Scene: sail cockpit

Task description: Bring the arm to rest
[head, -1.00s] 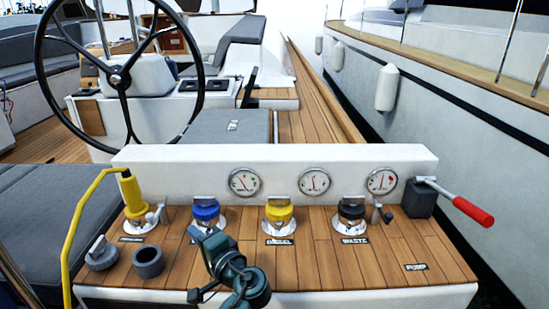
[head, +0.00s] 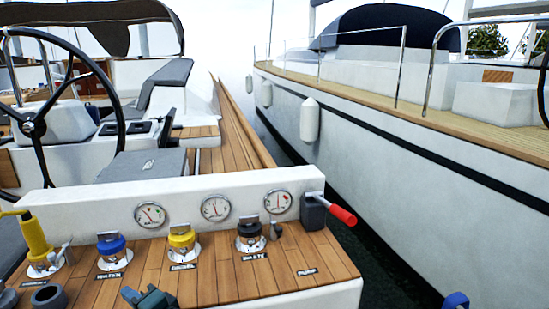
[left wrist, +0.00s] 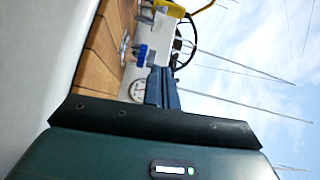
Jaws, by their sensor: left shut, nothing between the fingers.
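My left gripper (head: 130,293) is dark teal and shows at the bottom edge of the head view, over the front of the wooden filler deck (head: 215,285). It is shut and empty, and most of its arm is cut off by the frame. In the left wrist view its dark blue fingers (left wrist: 165,88) are together, with open air around them. A gauge, a blue cap (left wrist: 142,52) and the steering wheel show past them. My right gripper is not in view.
A yellow nozzle (head: 35,238) stands at the left, beside blue (head: 110,245), yellow (head: 181,238) and black (head: 250,232) caps. A grey cup (head: 48,297) is in front. A red-handled lever (head: 340,214) sticks out right. Another hull (head: 430,200) lies beyond a gap of water.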

